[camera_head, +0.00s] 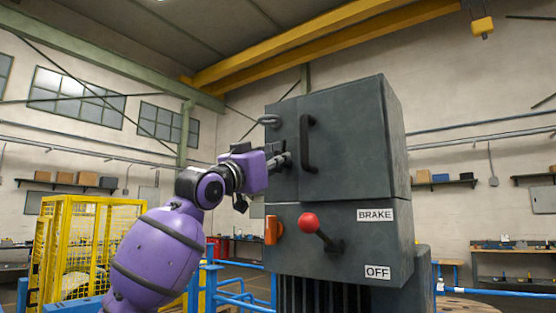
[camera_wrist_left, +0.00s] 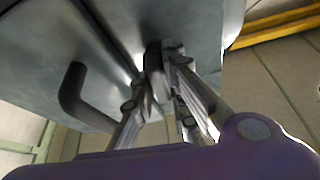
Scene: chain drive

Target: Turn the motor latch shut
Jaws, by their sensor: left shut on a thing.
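The dark grey motor housing (camera_head: 345,150) stands in the middle of the head view, with a vertical black door handle (camera_head: 309,145) on its front. My left gripper (camera_head: 284,160) reaches the housing front from the left, just left of that handle. In the left wrist view its two fingers (camera_wrist_left: 155,85) are closed around a dark, short bar, which looks like the motor latch (camera_wrist_left: 153,57). The fingers hide most of the latch in the head view, so its exact angle cannot be told. The door handle (camera_wrist_left: 76,92) also shows in the wrist view, apart from the fingers.
A grey loop-shaped part (camera_head: 269,120) sits on the housing above my gripper. Below are a red-knobbed brake lever (camera_head: 309,223), an orange part (camera_head: 273,230) and BRAKE (camera_head: 375,215) and OFF (camera_head: 377,272) labels. A yellow cage (camera_head: 85,240) and blue rails (camera_head: 235,295) stand left.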

